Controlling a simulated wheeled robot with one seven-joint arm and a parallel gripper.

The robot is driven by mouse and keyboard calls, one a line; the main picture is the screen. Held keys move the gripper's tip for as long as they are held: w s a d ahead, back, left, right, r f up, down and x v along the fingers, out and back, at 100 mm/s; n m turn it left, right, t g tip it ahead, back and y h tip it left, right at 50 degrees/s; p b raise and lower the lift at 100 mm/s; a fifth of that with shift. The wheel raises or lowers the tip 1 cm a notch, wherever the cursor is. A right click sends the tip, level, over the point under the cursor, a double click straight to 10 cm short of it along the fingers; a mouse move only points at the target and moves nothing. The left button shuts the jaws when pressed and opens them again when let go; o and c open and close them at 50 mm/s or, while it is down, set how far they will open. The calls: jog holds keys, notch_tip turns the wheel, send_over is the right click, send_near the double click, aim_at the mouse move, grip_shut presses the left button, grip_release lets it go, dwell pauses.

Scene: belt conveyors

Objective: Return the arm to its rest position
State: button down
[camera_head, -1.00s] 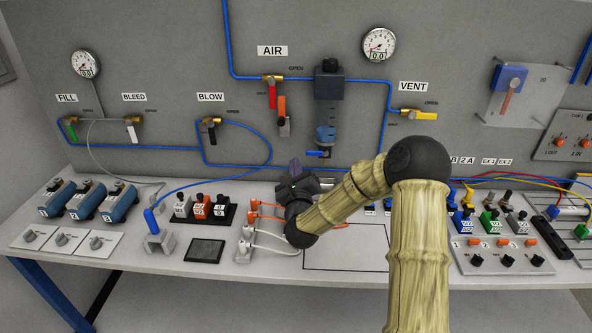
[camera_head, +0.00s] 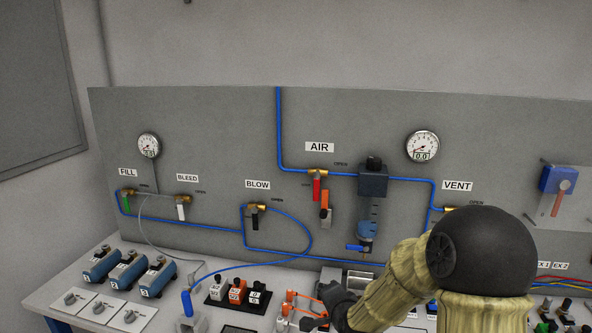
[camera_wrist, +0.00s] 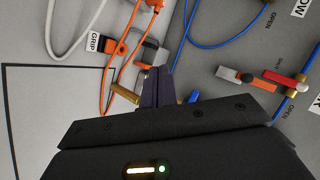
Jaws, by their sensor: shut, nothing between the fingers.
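My arm bends in over the workbench in the head view, and its wrist end sits low in the picture near the orange plugs.
The grey panel (camera_head: 215,140) behind the bench carries blue tubing, gauges and valves. Blue cylinders (camera_head: 128,271) and switch blocks (camera_head: 236,290) stand on the left. An outlined blank area (camera_wrist: 40,120) is clear.

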jog(key=s+d+n+g+p, duration=0.1)
jog(key=s+d+n+g, duration=0.1)
jog(key=s, duration=0.5)
jog(key=s+d+r+n+g+h, duration=0.1)
jog(key=s+n+g, duration=0.3)
jog(key=s, duration=0.4)
jog(key=s+d+r+n+g+h+p, duration=0.1)
jog(key=s+d+n+g, duration=0.1)
jog(key=s+d+n, duration=0.2)
jog(key=s+n, duration=0.1)
jog(key=s, duration=0.2)
jog(key=shift+s+n+g+p, duration=0.3)
jog(key=shift+s+g, duration=0.1)
